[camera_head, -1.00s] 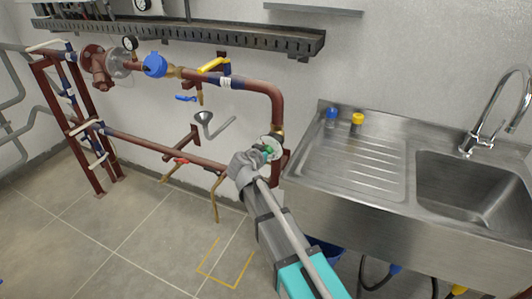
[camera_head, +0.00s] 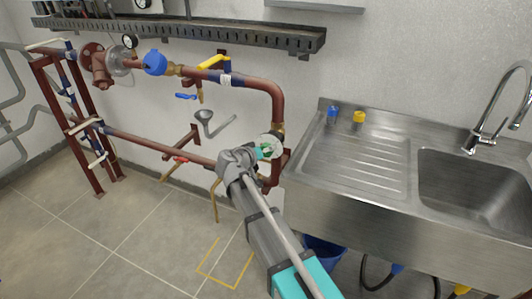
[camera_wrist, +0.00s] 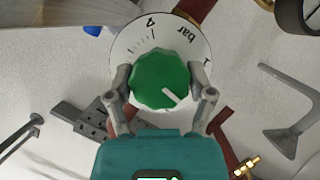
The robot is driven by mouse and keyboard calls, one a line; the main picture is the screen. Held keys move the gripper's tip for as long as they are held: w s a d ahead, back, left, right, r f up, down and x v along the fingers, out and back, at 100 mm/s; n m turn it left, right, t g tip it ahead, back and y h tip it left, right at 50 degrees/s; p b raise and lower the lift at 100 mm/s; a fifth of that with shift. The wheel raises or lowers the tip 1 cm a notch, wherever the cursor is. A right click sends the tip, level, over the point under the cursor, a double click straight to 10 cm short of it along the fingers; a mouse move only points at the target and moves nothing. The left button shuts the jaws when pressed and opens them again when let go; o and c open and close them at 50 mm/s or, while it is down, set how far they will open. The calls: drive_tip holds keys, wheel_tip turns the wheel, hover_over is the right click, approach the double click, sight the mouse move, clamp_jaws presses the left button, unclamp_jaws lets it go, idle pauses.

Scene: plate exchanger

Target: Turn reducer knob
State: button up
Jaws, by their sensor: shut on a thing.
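The reducer knob (camera_wrist: 161,80) is green and ridged, with a white pointer mark at its lower right. It sits in front of a round white dial (camera_wrist: 122,48) marked "bar" and "4". In the wrist view my gripper (camera_wrist: 162,88) has one finger on each side of the knob and is shut on it. In the head view my gripper (camera_head: 260,153) is at the dial on the red pipe, left of the sink. The knob shows there only as a small green patch, largely hidden by the fingers.
A steel sink (camera_head: 340,205) stands close to the right of my arm. Red pipes (camera_head: 262,87) run along the wall, with a blue round fitting (camera_head: 154,64) and a yellow lever (camera_head: 214,61). A grey funnel (camera_head: 204,117) is left of the dial. The tiled floor at left is open.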

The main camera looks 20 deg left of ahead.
drive_tip(key=n+h+b, duration=0.2)
drive_tip(key=n, duration=0.1)
drive_tip(key=n+t+b, duration=0.1)
drive_tip(key=shift+f+n+h, duration=0.25)
drive_tip(key=shift+n+h, duration=0.15)
drive_tip(key=n+t+h+b, duration=0.1)
drive_tip(key=n+b, duration=0.1)
drive_tip(key=n, duration=0.1)
drive_tip(key=shift+r+n, duration=0.1)
drive_tip(key=shift+n, duration=0.2)
drive_tip(key=shift+r, duration=0.1)
drive_tip(key=o, duration=1.1)
drive_tip(key=v, duration=1.2)
drive_tip(key=shift+f, duration=0.25)
drive_tip(key=shift+s+d, duration=0.1)
